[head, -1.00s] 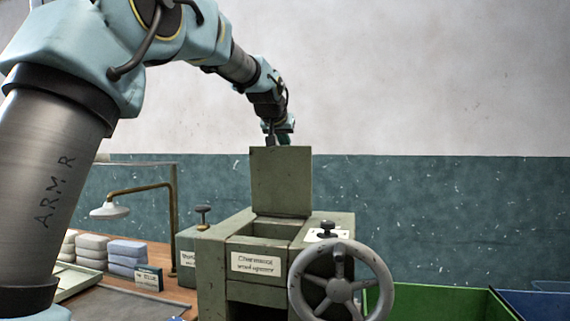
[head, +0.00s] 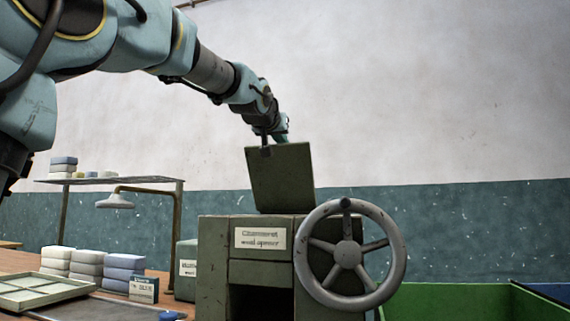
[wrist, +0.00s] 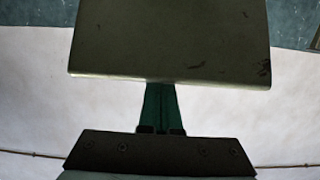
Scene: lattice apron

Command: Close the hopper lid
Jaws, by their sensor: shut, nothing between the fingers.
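The hopper lid (head: 280,180) is a flat green-grey plate. It stands open, roughly upright with a slight tilt, on top of the green-grey machine (head: 262,272). My gripper (head: 283,133) is at the lid's top edge, with a dark part of it overlapping the lid's upper left corner. In the wrist view the lid (wrist: 170,38) fills the upper middle, and my shut green fingers (wrist: 160,105) run behind its edge. The fingertips are hidden by the lid, so I cannot tell whether they touch it. The hopper opening is not visible from this angle.
A grey handwheel (head: 347,254) stands at the machine's front right. A green bin (head: 450,298) is at the right. Stacked blocks (head: 88,265), a tray (head: 40,290) and a lamp (head: 116,201) are at the left.

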